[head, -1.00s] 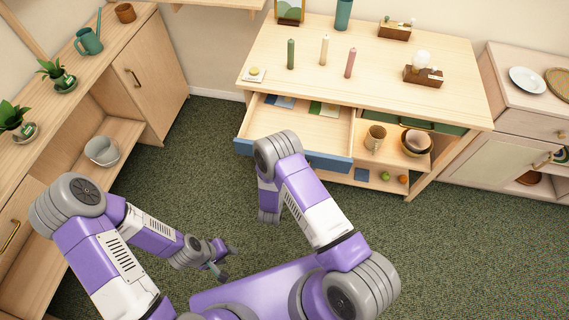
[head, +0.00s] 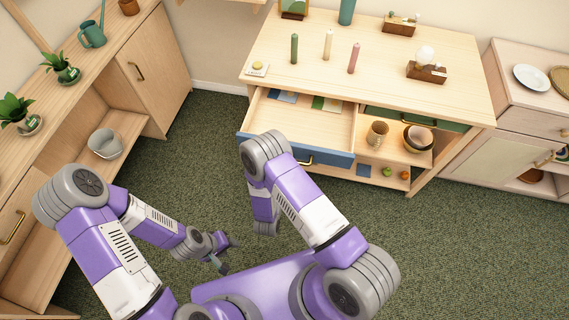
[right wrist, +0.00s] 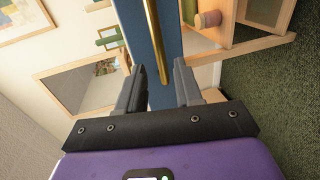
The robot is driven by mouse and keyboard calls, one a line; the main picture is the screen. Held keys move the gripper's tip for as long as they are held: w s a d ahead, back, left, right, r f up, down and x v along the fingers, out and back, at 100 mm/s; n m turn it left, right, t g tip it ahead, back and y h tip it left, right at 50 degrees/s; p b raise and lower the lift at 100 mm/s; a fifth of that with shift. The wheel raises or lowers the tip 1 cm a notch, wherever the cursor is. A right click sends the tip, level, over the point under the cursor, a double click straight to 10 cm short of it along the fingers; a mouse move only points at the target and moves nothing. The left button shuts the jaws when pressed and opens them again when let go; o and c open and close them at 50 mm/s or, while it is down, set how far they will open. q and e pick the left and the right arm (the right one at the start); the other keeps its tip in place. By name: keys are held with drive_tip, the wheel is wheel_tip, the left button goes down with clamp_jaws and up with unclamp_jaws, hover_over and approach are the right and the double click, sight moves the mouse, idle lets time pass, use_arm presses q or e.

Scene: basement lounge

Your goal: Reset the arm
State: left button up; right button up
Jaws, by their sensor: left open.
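My left gripper (head: 222,254) is low over the carpet at the left of the head view, open and empty, apart from any furniture. My right arm (head: 290,190) reaches forward in front of the open drawer, and its gripper is hidden in the head view. In the right wrist view my right gripper (right wrist: 157,88) has its two fingers spread apart. The drawer's blue front (right wrist: 166,28) and its brass handle (right wrist: 157,45) show in the gap beyond them. I see nothing clamped, and cannot tell the exact distance to the handle.
The drawer (head: 310,122) is pulled out of the wooden cabinet (head: 385,75), with flat items inside. Candles stand on top; a mug (head: 377,133) and bowls (head: 418,138) sit on a shelf. Carpet (head: 470,260) is clear at right.

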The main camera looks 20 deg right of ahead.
drive_tip(key=shift+s+a+r, duration=0.15)
drive_tip(key=shift+s+a, duration=0.2)
drive_tip(key=shift+s, duration=0.25)
drive_tip(key=s+a+f+m+g+y, duration=0.1)
drive_tip(key=s+f+m+g+y, duration=0.45)
drive_tip(key=f+m+g, duration=0.2)
drive_tip(key=s+a+r+m+g+y, duration=0.1)
drive_tip(key=s+r+m+g+y, duration=0.1)
drive_tip(key=s, duration=0.4)
drive_tip(key=s+a+r+m+g+y, duration=0.2)
drive_tip(key=s+m+g+y, duration=0.1)
drive_tip(key=s, duration=0.3)
drive_tip(key=shift+a+r+m+y, duration=0.2)
drive_tip(key=shift+a+m+y, duration=0.1)
drive_tip(key=shift+m+y, duration=0.55)
